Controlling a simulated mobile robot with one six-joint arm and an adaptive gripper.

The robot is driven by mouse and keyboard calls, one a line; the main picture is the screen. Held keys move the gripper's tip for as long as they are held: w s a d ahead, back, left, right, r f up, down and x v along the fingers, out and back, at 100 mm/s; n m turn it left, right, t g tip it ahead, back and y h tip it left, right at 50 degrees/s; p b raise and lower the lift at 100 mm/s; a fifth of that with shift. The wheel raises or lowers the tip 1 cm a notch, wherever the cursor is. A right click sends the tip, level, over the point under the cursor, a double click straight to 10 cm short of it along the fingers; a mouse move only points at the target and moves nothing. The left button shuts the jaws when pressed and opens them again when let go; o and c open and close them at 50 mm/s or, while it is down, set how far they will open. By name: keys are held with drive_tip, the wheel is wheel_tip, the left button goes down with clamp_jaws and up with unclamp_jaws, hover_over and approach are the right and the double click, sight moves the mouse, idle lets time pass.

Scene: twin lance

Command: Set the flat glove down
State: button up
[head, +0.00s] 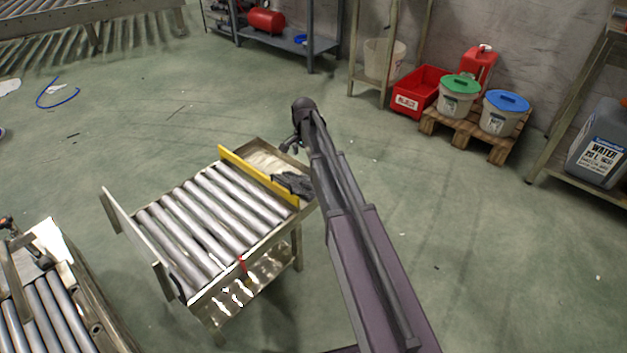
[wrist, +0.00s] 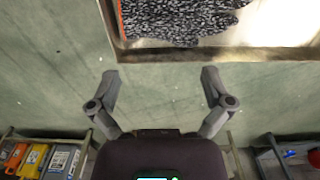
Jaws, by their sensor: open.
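The flat glove (head: 293,184) is dark grey and lies on the end tray of the roller table, just beyond the yellow bar. In the wrist view the glove (wrist: 180,20) is speckled black and white with an orange edge at its left, lying on the metal tray (wrist: 270,25); its upper part is cut off by the frame. My gripper (wrist: 158,75) is open and empty, its fingers apart from the glove and over the floor beyond the tray's edge. In the head view my gripper (head: 291,146) shows small beside the tray's far corner, and my arm hides part of the tray.
The roller table (head: 190,235) has a yellow bar (head: 258,176) across it and a lower shelf. A pallet (head: 470,135) with lidded buckets, a red crate (head: 418,90) and shelves stand along the wall. Another roller conveyor (head: 45,310) is at lower left. Floor right of my arm is clear.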

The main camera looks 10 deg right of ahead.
drive_tip(key=s+n, duration=1)
drive_tip(key=s, duration=1.8)
drive_tip(key=shift+s+n, duration=0.3)
drive_tip(key=shift+s, duration=0.05)
drive_tip(key=shift+r, duration=0.15)
